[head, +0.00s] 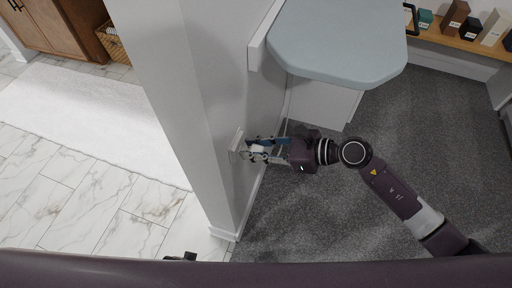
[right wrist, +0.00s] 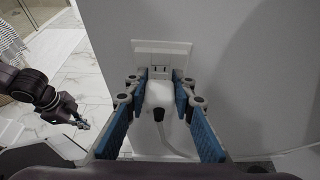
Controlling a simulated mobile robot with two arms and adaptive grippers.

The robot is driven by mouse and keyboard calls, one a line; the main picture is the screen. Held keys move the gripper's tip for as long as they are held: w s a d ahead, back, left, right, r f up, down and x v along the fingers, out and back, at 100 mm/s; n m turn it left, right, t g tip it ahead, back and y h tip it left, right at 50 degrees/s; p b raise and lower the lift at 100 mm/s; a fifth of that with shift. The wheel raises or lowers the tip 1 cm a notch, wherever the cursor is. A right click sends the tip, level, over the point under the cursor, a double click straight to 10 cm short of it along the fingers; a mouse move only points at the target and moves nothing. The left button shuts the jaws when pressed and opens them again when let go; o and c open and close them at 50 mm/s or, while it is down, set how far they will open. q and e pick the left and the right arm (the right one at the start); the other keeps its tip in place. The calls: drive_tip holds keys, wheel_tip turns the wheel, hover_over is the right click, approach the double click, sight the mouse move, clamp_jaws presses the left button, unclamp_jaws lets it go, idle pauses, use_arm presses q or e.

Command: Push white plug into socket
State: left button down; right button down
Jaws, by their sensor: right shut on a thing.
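The white plug (right wrist: 159,94) sits between the blue finger pads of my right gripper (right wrist: 160,88), which is shut on it. Its cord leaves from the dark-collared near end. The white wall socket (right wrist: 147,47) is straight ahead, with one pair of slots showing above the plug; the plug covers the part below. I cannot tell whether the prongs are in. In the head view my right gripper (head: 262,150) is at the wall beside the socket plate (head: 237,140). My left gripper (right wrist: 82,122) shows small at the left of the right wrist view; its opening is unclear.
The wall end (head: 215,130) separates the marble-tiled floor (head: 150,215) from the dark carpet (head: 320,215). A pale blue-grey top (head: 335,40) overhangs just beyond my right gripper. A wooden shelf (head: 450,38) with small boxes is at the upper right.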

drive_tip(key=shift+w+a, duration=0.15)
drive_tip(key=shift+a, duration=0.3)
drive_tip(key=c, duration=1.9)
unclamp_jaws()
drive_tip(key=o, duration=0.4)
drive_tip(key=shift+a, duration=0.15)
drive_tip(key=shift+c, duration=0.2)
drive_tip(key=v, duration=1.2)
